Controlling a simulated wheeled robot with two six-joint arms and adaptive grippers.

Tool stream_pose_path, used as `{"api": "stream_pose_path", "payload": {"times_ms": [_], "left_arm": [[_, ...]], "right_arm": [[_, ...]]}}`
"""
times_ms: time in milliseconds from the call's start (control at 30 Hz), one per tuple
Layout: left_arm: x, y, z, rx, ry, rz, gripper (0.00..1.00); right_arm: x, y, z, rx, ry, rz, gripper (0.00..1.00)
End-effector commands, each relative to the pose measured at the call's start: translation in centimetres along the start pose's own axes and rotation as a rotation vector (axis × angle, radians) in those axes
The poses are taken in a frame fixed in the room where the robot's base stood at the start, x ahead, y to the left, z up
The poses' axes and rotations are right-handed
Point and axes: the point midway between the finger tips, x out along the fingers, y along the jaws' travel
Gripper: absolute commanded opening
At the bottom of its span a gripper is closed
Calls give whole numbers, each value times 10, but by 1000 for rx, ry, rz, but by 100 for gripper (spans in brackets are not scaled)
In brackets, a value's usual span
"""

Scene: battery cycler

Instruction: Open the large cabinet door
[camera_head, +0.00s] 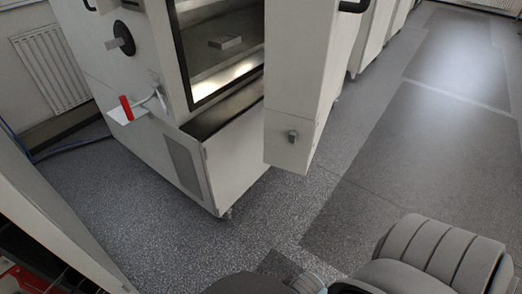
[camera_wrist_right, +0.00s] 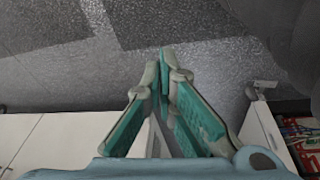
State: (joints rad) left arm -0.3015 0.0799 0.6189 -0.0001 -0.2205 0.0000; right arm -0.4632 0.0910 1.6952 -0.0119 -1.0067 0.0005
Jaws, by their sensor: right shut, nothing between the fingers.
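The large cabinet (camera_head: 138,72) is a white unit left of centre in the head view. Its large door (camera_head: 291,90) stands swung out to the right, with a small latch (camera_head: 292,136) low on its face. The opening shows a metallic interior (camera_head: 222,55) with a black-edged frame. In the right wrist view my right gripper (camera_wrist_right: 161,62) has teal finger pads, and its fingertips meet with nothing between them. It is over grey floor, apart from the door. My left gripper is in neither view.
A small shelf with a red item (camera_head: 126,108) juts from the cabinet's left side. More white units (camera_head: 372,35) stand behind the door. Speckled floor (camera_head: 400,130) is clear on the right. White furniture (camera_wrist_right: 65,140) shows low in the wrist view.

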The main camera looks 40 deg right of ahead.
Motion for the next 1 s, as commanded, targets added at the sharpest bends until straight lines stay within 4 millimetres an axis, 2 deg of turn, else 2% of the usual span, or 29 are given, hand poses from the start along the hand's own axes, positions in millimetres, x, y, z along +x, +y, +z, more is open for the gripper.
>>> {"api": "stream_pose_path", "payload": {"times_ms": [33,267,367,400,433,600,767,867,967,1000], "left_arm": [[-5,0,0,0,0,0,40],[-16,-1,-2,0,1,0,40],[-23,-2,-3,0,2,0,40],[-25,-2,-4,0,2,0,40],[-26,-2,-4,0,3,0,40],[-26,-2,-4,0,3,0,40],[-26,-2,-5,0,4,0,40],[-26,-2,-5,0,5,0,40],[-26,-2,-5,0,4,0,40],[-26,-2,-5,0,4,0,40]], "right_arm": [[-18,1,-10,-2,12,1,0],[-98,4,-46,-17,57,15,0],[-141,14,-70,-25,93,64,0],[-156,24,-86,-28,111,116,0],[-162,33,-99,-28,122,164,0],[-172,75,-164,-37,135,412,0],[-193,103,-232,-79,116,642,0],[-227,114,-285,-128,96,809,0],[-285,117,-346,-196,69,1007,0],[-317,116,-372,-228,58,1096,0]]}}
